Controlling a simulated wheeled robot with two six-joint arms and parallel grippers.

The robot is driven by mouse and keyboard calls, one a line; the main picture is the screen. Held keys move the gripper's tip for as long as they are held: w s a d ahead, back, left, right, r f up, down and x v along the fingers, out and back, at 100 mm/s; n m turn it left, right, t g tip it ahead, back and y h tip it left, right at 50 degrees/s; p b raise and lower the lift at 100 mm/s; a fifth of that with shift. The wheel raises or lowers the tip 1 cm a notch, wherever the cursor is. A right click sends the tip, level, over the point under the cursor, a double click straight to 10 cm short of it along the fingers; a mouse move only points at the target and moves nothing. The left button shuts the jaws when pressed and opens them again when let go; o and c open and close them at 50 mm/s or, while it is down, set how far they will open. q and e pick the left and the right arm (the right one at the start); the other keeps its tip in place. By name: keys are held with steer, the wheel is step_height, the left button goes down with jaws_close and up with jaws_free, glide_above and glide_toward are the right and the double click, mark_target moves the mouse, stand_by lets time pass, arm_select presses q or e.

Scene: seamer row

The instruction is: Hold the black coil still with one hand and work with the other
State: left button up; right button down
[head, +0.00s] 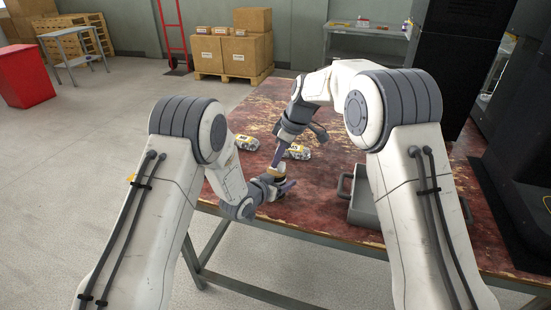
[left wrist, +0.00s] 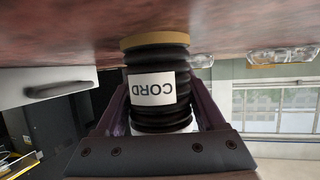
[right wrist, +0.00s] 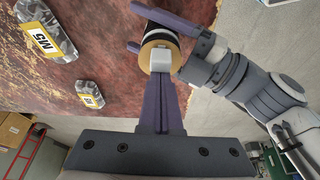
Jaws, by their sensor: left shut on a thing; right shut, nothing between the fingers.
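The black coil is wound on a spool with tan ends and a white label reading CORD. It stands near the table's front edge, and its dark windings (left wrist: 158,117) fill the middle of the left wrist view. My left gripper (head: 279,186) is shut around it, one purple finger on each side. My right gripper (right wrist: 162,72) is shut and empty, its tips pointing down at the coil's tan upper end (right wrist: 150,52). A small pale block shows at those tips; I cannot tell whether they touch the coil. In the head view the coil (head: 278,172) is mostly hidden by the grippers.
Two clear bags with yellow labels, one marked M5 (right wrist: 47,42) and a smaller-looking one (right wrist: 90,95), lie on the worn red table (head: 330,122) beyond the coil. A grey case (head: 366,208) with a handle stands to the right. Bare table lies between.

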steer(key=w+a, duration=0.2)
steer(key=a, duration=0.2)
steer(key=v, duration=1)
steer(key=shift+s+d, duration=0.25)
arm_select(q)
steer(key=o, duration=1.5)
